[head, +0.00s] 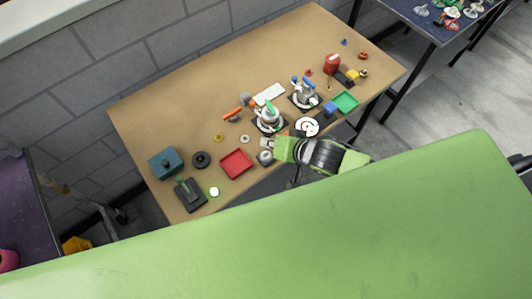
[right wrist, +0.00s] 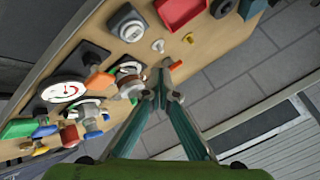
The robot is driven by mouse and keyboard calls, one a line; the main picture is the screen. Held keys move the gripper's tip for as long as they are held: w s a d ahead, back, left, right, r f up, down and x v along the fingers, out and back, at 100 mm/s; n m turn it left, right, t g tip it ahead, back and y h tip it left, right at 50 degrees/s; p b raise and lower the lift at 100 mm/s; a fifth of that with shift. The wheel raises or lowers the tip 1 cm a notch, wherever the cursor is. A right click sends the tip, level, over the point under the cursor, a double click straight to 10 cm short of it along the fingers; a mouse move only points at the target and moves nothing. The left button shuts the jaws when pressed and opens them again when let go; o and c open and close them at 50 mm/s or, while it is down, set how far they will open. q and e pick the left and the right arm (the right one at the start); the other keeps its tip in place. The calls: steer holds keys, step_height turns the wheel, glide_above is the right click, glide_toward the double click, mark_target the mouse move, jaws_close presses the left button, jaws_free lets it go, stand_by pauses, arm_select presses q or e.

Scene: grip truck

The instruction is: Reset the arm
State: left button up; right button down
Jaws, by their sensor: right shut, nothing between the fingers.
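My right arm comes over the front edge of the brown workbench (head: 190,105) in the head view. Its green right gripper (head: 283,148) is over the bench's front part, just below the round white gauge. In the right wrist view the two fingers of the right gripper (right wrist: 165,78) come together at the tips, with nothing between them. Bench items show behind and beside the fingertips; I cannot tell how high the tips are above the bench. My left gripper is in neither view.
On the bench are a red tray (head: 236,163), a teal box (head: 164,163), the gauge (head: 307,126), a green tray (head: 346,102) and small arm-like devices (head: 305,95). A red container (head: 332,63) stands at the far right. The bench's back left is bare.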

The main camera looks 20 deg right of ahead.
stand_by(0.4)
steer(key=shift+s+a+r, duration=0.25)
steer(key=shift+s+a, duration=0.05)
steer(key=s+d+r+n+g+h, duration=0.1)
steer(key=s+d+n+g+h, duration=0.2)
steer(key=s, duration=0.6)
steer(key=s+d+r+n+g+h, duration=0.1)
steer(key=s+d+r+n+g, duration=0.15)
steer(key=s+d, duration=0.4)
steer(key=s+a+f+b, duration=0.1)
steer(key=s+f+b, duration=0.15)
steer(key=f, duration=1.35)
steer(key=s+a+f+b, duration=0.1)
steer(key=f+b, duration=0.3)
steer(key=f, duration=1.3)
steer(key=s+d+f+g+b, duration=0.1)
steer(key=s+f+b, duration=0.1)
steer(key=s+f, duration=0.6)
steer(key=s+d+f+b, duration=0.2)
steer(key=s+f, duration=0.7)
steer(key=f, duration=0.3)
steer(key=shift+f+n+g, duration=0.25)
steer(key=shift+n+g, duration=0.1)
